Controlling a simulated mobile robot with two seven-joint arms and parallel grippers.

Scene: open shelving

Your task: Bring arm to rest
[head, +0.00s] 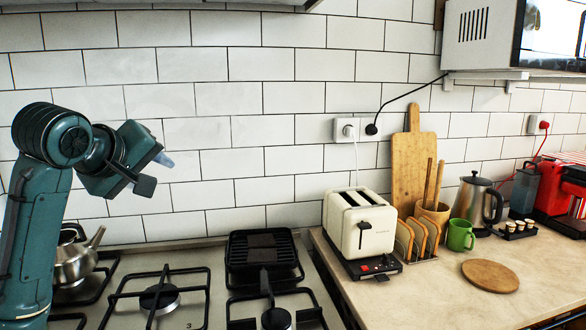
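My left arm comes in from the left edge, raised over the stove and bent at the top. My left gripper (155,174) hangs in front of the white tiled wall, pointing right and slightly down. Its two fingers look apart, with nothing between them. It touches nothing that I can see. My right arm and gripper do not show.
Below the arm is a gas hob (192,276) with a steel kettle (76,259) and a black grill pan (264,268). On the right counter stand a toaster (371,231), cutting board (409,168), green mug (459,236) and coffee pot (471,199). A microwave (486,37) hangs above.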

